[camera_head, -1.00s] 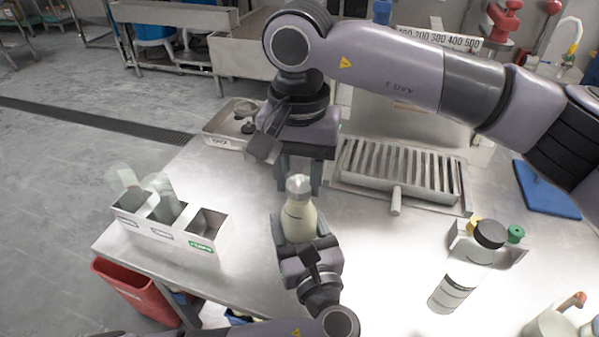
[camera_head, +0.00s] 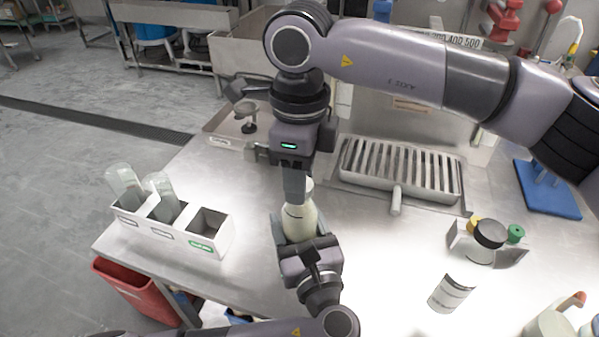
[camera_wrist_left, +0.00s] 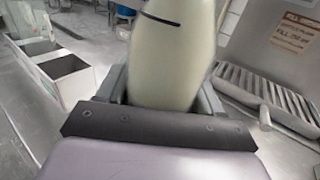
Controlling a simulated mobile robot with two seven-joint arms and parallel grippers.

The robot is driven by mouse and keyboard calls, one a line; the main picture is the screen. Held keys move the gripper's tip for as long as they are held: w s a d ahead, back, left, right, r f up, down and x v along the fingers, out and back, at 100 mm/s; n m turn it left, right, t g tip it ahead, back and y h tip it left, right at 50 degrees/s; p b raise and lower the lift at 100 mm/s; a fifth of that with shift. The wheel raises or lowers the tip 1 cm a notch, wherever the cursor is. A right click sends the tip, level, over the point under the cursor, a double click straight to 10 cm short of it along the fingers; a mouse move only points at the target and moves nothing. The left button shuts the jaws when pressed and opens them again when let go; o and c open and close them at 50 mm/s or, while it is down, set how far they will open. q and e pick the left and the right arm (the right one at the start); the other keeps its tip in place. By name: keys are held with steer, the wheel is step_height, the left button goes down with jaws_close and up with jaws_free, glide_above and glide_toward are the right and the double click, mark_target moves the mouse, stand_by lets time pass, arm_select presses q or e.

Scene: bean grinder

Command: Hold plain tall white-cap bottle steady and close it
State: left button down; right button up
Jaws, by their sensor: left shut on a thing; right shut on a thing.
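The pale cream bottle (camera_head: 299,222) stands upright above the steel table in the head view, with a dark line near its shoulder. My left gripper (camera_head: 300,238) is shut around its body from the near side. The bottle's lower body fills the middle of the left wrist view (camera_wrist_left: 165,65), between the jaws (camera_wrist_left: 160,95); its top is out of that frame. My right gripper (camera_head: 296,186) points down from above and is shut at the bottle's top. Its fingers hide most of the white cap (camera_head: 309,184), so I cannot tell how the cap sits on the neck.
A three-slot holder (camera_head: 222,240) with clear tubes stands at left. A drip grate (camera_head: 400,172) lies behind to the right. A tray (camera_head: 222,128) sits at the back left.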

steer(key=m, duration=0.4)
steer(key=shift+m, duration=0.4)
steer(key=m, duration=1)
steer(key=shift+m, duration=0.4)
steer(key=m, duration=0.5)
steer(key=shift+f+m, duration=0.1)
steer(key=shift+m, duration=0.2)
steer(key=o, duration=1.2)
steer(key=shift+c, duration=0.2)
steer(key=shift+r, duration=2.3)
steer(key=shift+c, duration=0.3)
